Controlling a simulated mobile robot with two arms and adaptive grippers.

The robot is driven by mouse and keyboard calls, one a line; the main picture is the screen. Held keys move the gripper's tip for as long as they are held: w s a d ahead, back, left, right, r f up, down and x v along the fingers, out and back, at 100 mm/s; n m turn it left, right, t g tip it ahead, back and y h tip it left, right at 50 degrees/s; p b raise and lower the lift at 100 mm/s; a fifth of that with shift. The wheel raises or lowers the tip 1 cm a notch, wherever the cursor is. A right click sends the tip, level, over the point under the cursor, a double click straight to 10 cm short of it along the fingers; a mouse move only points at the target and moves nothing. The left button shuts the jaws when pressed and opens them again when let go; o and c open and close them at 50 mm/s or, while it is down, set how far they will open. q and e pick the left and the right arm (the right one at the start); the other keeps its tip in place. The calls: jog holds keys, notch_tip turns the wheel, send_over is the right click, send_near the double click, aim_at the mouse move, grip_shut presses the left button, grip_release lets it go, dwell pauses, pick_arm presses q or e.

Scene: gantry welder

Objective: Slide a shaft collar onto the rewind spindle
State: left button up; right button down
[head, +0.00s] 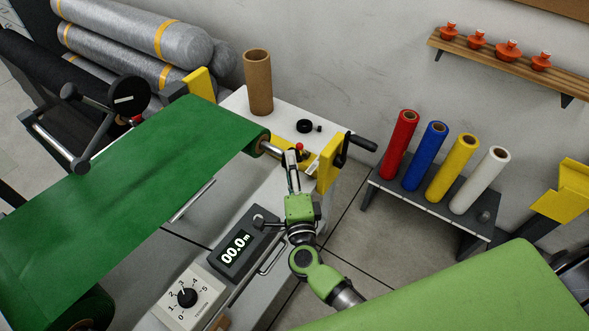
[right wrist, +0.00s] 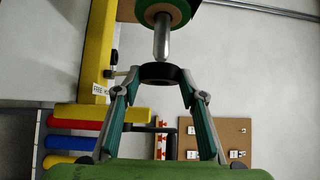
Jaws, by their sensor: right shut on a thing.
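My right gripper (head: 292,157) is shut on a black ring-shaped shaft collar (right wrist: 161,73), held between its fingertips in the right wrist view. The metal rewind spindle (right wrist: 162,38) points towards the collar in that view, its rounded tip close to the collar's rim. I cannot tell whether the tip is in the bore. In the head view the spindle (head: 270,149) sticks out of the green roll's end, just left of my right fingertips; the held collar is hard to make out there. My left gripper is not in view.
A black ring with a small knob (head: 305,126) and a brown cardboard tube (head: 258,82) stand on the white machine top. A yellow bracket (head: 329,162) with a black crank (head: 345,149) is close right of the gripper. A counter display (head: 236,247) lies below left.

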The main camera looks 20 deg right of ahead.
jog(key=shift+w+a, duration=0.15)
jog(key=shift+w, duration=0.05)
dwell(0.5)
jog(key=shift+w+a, duration=0.75)
jog(key=shift+w, duration=0.15)
jog(key=shift+w+a+b, duration=0.35)
jog(key=shift+w+a, duration=0.4)
jog(key=shift+w, duration=0.2)
jog(key=shift+w+a+b, duration=0.3)
jog(key=shift+w+a, duration=0.4)
jog(key=shift+w, duration=0.25)
jog(key=c, duration=1.2)
grip_release()
jog(key=shift+s, duration=0.1)
